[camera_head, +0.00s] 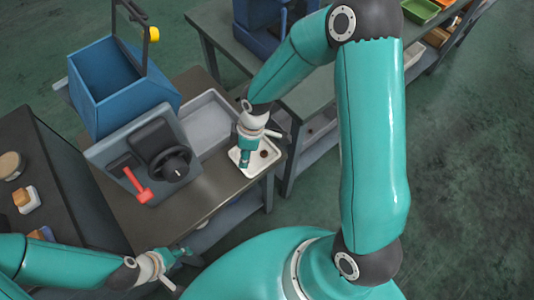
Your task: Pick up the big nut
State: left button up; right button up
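My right gripper (245,163) points down over a small white tray (273,160) at the table's right corner. Its fingers are small and close together, and I cannot tell whether they are open or shut. A small dark spot (264,153) shows in the tray just right of the fingers; it may be a nut, but it is too small to be sure. No big nut can be clearly made out. My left gripper (185,252) is low at the front edge of the table, away from the tray; its fingers are too small to read.
A larger grey tray (208,125) lies behind the small tray. A blue open-topped machine (110,85) with a grey panel, a black round handle (171,165) and a red lever (137,187) stands left. The dark table top (195,195) in front is clear. Another bench (325,75) stands behind.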

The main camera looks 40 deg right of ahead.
jog(key=w+d+r+n+h+b, duration=0.1)
jog(key=w+d+r+n+h, duration=0.15)
jog(key=d+r+n, duration=0.35)
send_over(263, 153)
jog(key=shift+m, duration=0.4)
notch_tip(263, 153, down, 10)
jog(key=shift+w+r, duration=0.15)
jog(key=shift+f+p, duration=0.3)
jog(key=shift+f, duration=2.4)
grip_shut()
